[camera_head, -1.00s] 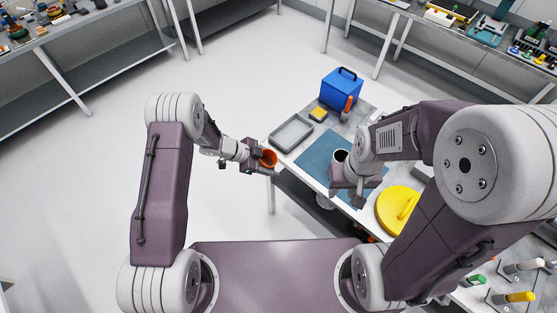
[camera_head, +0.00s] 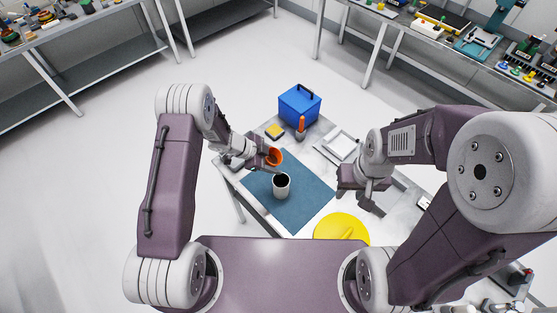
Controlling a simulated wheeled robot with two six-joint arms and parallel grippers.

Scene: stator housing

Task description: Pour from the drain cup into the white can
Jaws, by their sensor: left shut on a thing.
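The drain cup, an orange round cup (camera_head: 274,157), is held by my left gripper (camera_head: 268,159), which is shut on it. It is above the blue mat, just behind and slightly left of the white can (camera_head: 281,190). The can stands upright on the mat, with its dark open top showing. The cup appears tilted, with its orange inside partly visible; I cannot tell whether anything flows from it. My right gripper (camera_head: 363,190) is right of the mat, apart from both can and cup; its finger opening is not clear.
The blue mat (camera_head: 310,200) lies on the table. Behind it are a blue box (camera_head: 299,106), a yellow block (camera_head: 274,131) and an orange-handled tool (camera_head: 301,126). A pale tray (camera_head: 338,144) is at the right. A yellow round lid (camera_head: 342,229) is at the front.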

